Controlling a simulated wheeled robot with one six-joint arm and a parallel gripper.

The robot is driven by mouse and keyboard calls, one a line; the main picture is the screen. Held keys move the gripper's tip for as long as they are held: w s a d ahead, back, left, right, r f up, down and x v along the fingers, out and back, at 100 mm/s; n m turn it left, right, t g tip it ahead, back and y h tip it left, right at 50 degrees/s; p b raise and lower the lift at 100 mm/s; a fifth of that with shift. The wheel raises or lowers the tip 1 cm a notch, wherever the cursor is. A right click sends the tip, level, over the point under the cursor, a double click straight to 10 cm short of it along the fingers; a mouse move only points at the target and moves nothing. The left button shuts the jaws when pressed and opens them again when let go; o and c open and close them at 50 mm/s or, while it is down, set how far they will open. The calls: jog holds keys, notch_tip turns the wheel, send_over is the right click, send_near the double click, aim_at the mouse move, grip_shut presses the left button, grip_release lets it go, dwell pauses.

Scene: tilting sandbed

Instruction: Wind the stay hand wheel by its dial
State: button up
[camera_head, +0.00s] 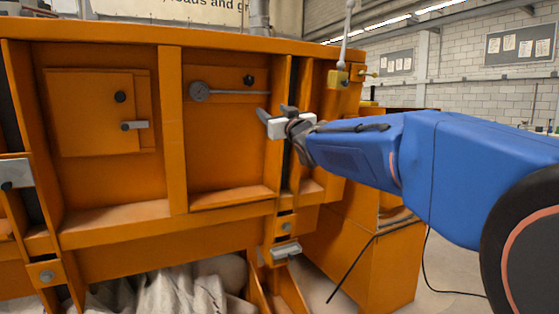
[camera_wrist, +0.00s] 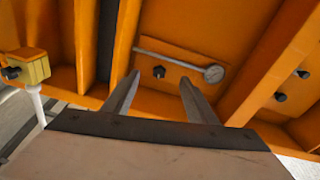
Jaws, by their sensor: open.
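A grey round disc (camera_head: 198,91) with a thin rod running right from it is on an orange panel of the sandbed; it looks like the dial. The disc (camera_wrist: 213,74) also shows in the wrist view, upper right. A black knob (camera_head: 249,80) sits just above the rod in the head view; in the wrist view the knob (camera_wrist: 159,72) appears between the fingers. I cannot make out a clear hand wheel. My gripper (camera_head: 274,112) is open and empty, in front of the panel, right of the disc and apart from it. Its fingers (camera_wrist: 160,76) point toward the panel.
Upright orange ribs flank the panel, with a ledge below. A hatch (camera_head: 95,110) with a black knob and grey latch is at left. A yellow block (camera_head: 338,78) with a grey rod stands at the upper right. Grey cloth (camera_head: 175,290) lies below.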

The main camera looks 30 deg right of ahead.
jog(key=s+f+m+g+h, duration=0.1)
jog(key=s+f+g, duration=0.1)
jog(key=f, duration=0.4)
jog(key=s+a+f+m+g, duration=0.1)
jog(key=s+f+g, duration=0.2)
jog(key=f, duration=0.4)
jog(key=shift+s+a+f+h, duration=0.2)
jog(key=shift+s+a+h, duration=0.15)
jog(key=shift+s, duration=0.4)
jog(key=s+a+f+g+y, duration=0.1)
jog(key=s+a+f+g, duration=0.2)
jog(key=s+f, duration=0.7)
jog(key=s+a+f+g+y, duration=0.1)
jog(key=s+a+f+g, duration=0.3)
jog(key=s+f, duration=0.6)
jog(key=s+a+f+n+g+y, duration=0.1)
jog(key=s+a+f+g, duration=0.2)
jog(key=s+f, duration=0.7)
notch_tip(320, 180, down, 2)
jog(key=shift+s+a+f+g, duration=0.2)
jog(key=shift+a+g, duration=0.05)
jog(key=shift+g, duration=0.45)
